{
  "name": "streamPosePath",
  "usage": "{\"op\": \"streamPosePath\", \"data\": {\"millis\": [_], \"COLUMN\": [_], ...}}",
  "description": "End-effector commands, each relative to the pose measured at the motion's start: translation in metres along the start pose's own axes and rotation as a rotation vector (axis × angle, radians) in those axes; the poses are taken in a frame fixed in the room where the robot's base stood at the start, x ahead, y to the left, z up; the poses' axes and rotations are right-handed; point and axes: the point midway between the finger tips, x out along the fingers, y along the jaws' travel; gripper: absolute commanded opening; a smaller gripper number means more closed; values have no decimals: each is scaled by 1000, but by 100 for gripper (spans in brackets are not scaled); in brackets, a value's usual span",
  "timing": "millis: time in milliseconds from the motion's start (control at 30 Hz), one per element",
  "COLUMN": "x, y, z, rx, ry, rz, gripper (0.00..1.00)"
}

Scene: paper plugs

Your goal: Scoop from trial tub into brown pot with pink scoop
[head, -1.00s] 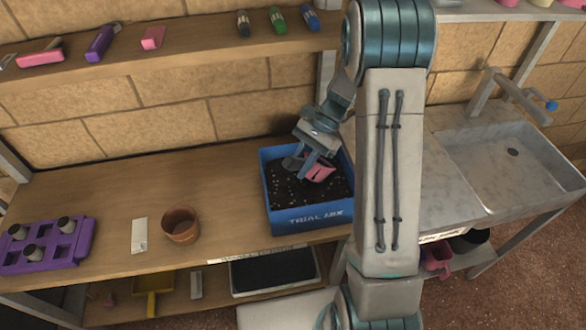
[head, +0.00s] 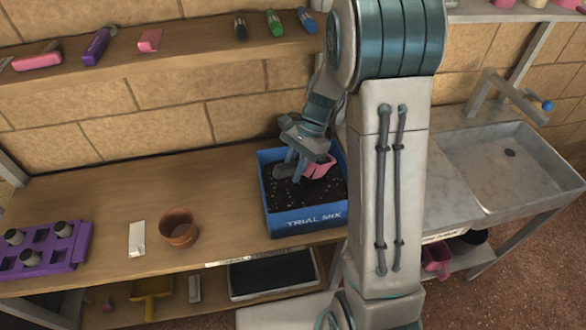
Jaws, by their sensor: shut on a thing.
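The blue tub marked TRIAL MIX (head: 303,221) stands on the wooden bench and holds dark mix with pale specks. My gripper (head: 296,171) is over the tub, shut on the pink scoop (head: 319,167). The scoop is low over the mix near the tub's back right; I cannot tell whether it touches the mix or carries any. The scoop's handle is hidden by the gripper. The brown pot (head: 179,230) stands upright on the bench, left of the tub. Its inside looks empty from here.
A white card (head: 137,239) lies left of the pot. A purple tray (head: 45,250) with several small plugs is at the far left. A shelf (head: 190,50) with tools and bottles runs above the bench. A stone sink (head: 500,165) is at the right. Bench between pot and tub is clear.

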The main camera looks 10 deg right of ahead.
Motion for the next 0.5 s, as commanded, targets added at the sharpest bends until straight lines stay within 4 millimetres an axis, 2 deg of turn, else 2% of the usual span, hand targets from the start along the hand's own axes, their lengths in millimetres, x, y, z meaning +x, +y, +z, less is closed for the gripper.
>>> {"op": "streamPosePath", "data": {"millis": [33, 400, 500], "x": [-9, -40, -32], "y": [0, 0, 0], "z": [5, 24, 33], "rx": [0, 0, -9], "ry": [0, -1, 118], "rz": [0, 0, 0], "gripper": [0, 0, 0]}}
